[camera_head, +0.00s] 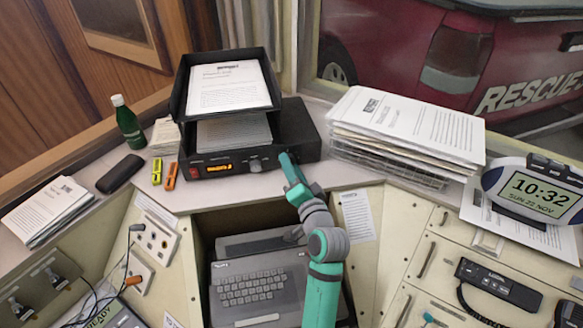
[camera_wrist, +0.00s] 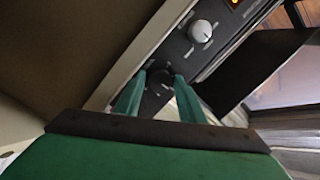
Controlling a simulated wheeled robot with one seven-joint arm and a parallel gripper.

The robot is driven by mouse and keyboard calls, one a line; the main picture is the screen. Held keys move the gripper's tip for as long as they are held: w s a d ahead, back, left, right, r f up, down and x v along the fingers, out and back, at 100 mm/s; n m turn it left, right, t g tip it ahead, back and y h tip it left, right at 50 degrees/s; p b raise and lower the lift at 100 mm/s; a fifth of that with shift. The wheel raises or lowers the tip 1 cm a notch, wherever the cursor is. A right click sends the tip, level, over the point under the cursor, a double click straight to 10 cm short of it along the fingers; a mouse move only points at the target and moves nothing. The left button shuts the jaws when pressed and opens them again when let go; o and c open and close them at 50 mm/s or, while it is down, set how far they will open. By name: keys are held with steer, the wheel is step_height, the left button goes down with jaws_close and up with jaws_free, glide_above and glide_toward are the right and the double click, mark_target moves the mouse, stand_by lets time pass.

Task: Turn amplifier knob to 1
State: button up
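The amplifier (camera_head: 295,130) is a black box on the desk with an orange lit display (camera_head: 220,168) on its front. A light grey knob (camera_head: 256,165) sits right of the display; it also shows in the wrist view (camera_wrist: 201,31), clear of my gripper. My gripper (camera_head: 287,160) is at the right part of the amplifier's front. In the wrist view, the two green fingertips (camera_wrist: 160,76) stand apart on either side of a dark knob (camera_wrist: 160,79). I cannot tell whether they touch it. In the head view my gripper hides this knob. The knob markings are too small to read.
Paper trays (camera_head: 180,95) stand on the amplifier. A tall paper stack (camera_head: 405,135) is close on its right, and a clock (camera_head: 535,190) stands beyond. A laptop (camera_head: 250,285) sits in the recess below.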

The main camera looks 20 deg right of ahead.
steer(key=c, duration=0.8)
steer(key=shift+o, duration=0.2)
steer(key=shift+n, duration=0.3)
steer(key=n, duration=0.4)
steer(key=shift+d+r+g, duration=0.1)
steer(key=shift+g, duration=0.2)
steer(key=n, duration=0.4)
steer(key=shift+n, duration=0.3)
steer(key=shift+r, duration=0.1)
steer(key=o, duration=0.8)
steer(key=shift+c, duration=0.2)
